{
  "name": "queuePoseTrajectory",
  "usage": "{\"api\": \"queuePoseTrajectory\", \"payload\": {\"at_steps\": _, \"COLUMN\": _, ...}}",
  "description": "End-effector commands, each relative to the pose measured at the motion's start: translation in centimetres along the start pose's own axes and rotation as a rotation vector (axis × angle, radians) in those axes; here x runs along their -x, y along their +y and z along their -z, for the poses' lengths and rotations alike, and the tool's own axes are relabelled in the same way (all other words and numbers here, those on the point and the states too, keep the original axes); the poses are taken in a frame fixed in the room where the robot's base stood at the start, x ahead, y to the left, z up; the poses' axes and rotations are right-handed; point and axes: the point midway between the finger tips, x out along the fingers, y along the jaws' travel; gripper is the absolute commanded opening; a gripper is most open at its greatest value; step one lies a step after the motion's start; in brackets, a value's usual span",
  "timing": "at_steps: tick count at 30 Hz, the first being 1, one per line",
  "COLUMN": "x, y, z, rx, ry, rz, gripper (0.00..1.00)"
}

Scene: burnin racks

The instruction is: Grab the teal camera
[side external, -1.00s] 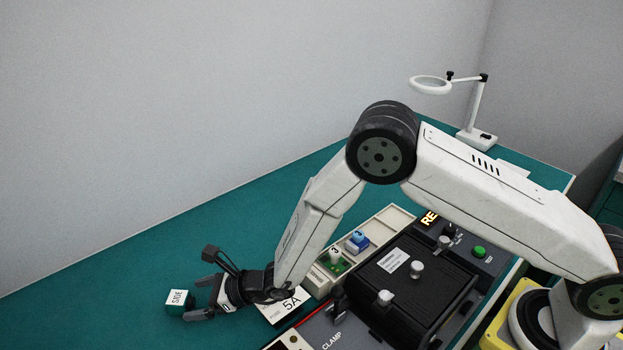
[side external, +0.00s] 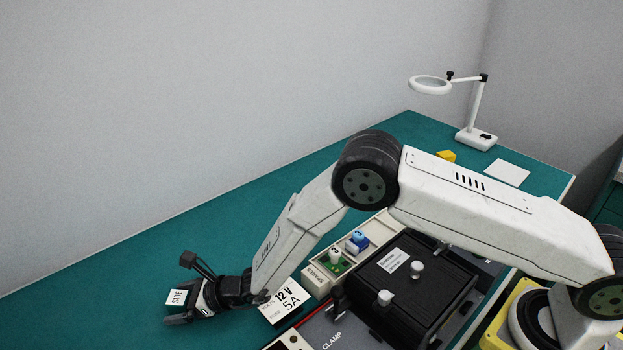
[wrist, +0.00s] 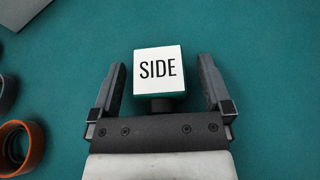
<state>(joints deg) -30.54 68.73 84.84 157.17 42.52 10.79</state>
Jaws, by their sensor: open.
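The teal camera (wrist: 160,71) is a small box with a white top label reading "SIDE" and a teal edge, with a dark part on its near side. In the wrist view it sits between the two fingers of my open gripper (wrist: 163,85), with a gap on each side. In the side external view the teal camera (side external: 177,297) is at the lower left on the teal bench, and my gripper (side external: 178,308) is low around it. One finger is largely hidden there.
A "12 V 5A" box (side external: 285,302) stands just right of my wrist. A tray (side external: 318,279) of small coloured modules and a black clamp fixture (side external: 405,290) lie further right. The bench left and behind is clear.

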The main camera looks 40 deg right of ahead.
Motion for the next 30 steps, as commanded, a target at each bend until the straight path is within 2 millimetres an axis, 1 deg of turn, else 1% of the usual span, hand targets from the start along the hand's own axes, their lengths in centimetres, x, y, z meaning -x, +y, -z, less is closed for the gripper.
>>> {"api": "queuePoseTrajectory", "payload": {"at_steps": 7, "x": 0.02, "y": 0.00, "z": 0.00, "rx": 0.000, "ry": 0.000, "rz": 0.000, "gripper": 1.00}}
{"api": "queuePoseTrajectory", "payload": {"at_steps": 8, "x": 0.02, "y": 0.00, "z": 0.00, "rx": 0.000, "ry": 0.000, "rz": 0.000, "gripper": 0.97}}
{"api": "queuePoseTrajectory", "payload": {"at_steps": 9, "x": 0.02, "y": -0.01, "z": 0.00, "rx": 0.000, "ry": 0.000, "rz": 0.000, "gripper": 0.84}}
{"api": "queuePoseTrajectory", "payload": {"at_steps": 11, "x": 0.03, "y": -0.01, "z": 0.00, "rx": 0.000, "ry": 0.000, "rz": 0.000, "gripper": 0.65}}
{"api": "queuePoseTrajectory", "payload": {"at_steps": 12, "x": 0.03, "y": -0.01, "z": 0.00, "rx": 0.000, "ry": 0.000, "rz": 0.000, "gripper": 0.52}}
{"api": "queuePoseTrajectory", "payload": {"at_steps": 14, "x": 0.03, "y": -0.01, "z": 0.00, "rx": 0.000, "ry": 0.000, "rz": 0.000, "gripper": 0.33}}
{"api": "queuePoseTrajectory", "payload": {"at_steps": 15, "x": 0.03, "y": -0.01, "z": 0.00, "rx": 0.000, "ry": 0.000, "rz": 0.000, "gripper": 0.21}}
{"api": "queuePoseTrajectory", "payload": {"at_steps": 17, "x": 0.03, "y": 0.00, "z": 0.00, "rx": 0.000, "ry": 0.000, "rz": 0.000, "gripper": 0.02}}
{"api": "queuePoseTrajectory", "payload": {"at_steps": 18, "x": 0.02, "y": -0.01, "z": -0.05, "rx": 0.000, "ry": -0.001, "rz": 0.000, "gripper": 0.00}}
{"api": "queuePoseTrajectory", "payload": {"at_steps": 30, "x": 0.15, "y": -0.01, "z": -0.40, "rx": 0.000, "ry": -0.002, "rz": 0.000, "gripper": 0.00}}
